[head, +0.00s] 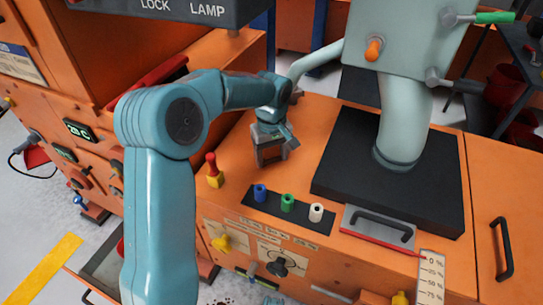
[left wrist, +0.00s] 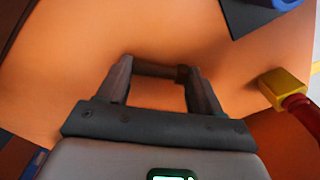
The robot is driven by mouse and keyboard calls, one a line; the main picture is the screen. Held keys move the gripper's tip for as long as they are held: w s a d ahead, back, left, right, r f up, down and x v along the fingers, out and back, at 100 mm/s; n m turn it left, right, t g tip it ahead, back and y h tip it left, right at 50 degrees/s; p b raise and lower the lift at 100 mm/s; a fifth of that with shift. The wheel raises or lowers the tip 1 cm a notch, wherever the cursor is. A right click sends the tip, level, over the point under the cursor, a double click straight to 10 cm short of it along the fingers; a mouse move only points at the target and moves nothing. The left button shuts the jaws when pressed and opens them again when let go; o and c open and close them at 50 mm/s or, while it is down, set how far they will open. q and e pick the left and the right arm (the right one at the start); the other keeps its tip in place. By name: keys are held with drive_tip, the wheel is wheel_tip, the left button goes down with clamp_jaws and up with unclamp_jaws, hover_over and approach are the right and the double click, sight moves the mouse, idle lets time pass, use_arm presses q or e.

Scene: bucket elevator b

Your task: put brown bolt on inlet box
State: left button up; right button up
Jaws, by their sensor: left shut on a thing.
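My left gripper (head: 271,158) is above the orange cabinet top (head: 235,160), left of the black plate. In the left wrist view its two fingers (left wrist: 160,78) are shut on a brown bolt (left wrist: 155,70), which lies crosswise between the fingertips with a darker end at right. The orange surface shows behind it; whether it touches cannot be told. In the head view the bolt is hard to make out. No readable label names the inlet box; a pale green box (head: 405,35) with a thick pipe stands on the black plate. My right gripper is not in view.
A red and yellow bottle-like piece (head: 214,172) stands left of my gripper. Blue, green and white cylinders (head: 288,202) sit in a dark strip at the front. A black plate (head: 340,185) lies to the right. An overhead panel (head: 190,10) hangs at the top left.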

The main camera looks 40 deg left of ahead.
sight(272, 159)
use_arm(q)
drive_tip(key=shift+f, duration=0.25)
drive_tip(key=o, duration=1)
drive_tip(key=shift+o, duration=0.2)
drive_tip(key=shift+r, duration=0.1)
wheel_tip(272, 159, up, 7)
drive_tip(key=p, duration=0.3)
drive_tip(key=shift+r, duration=0.4)
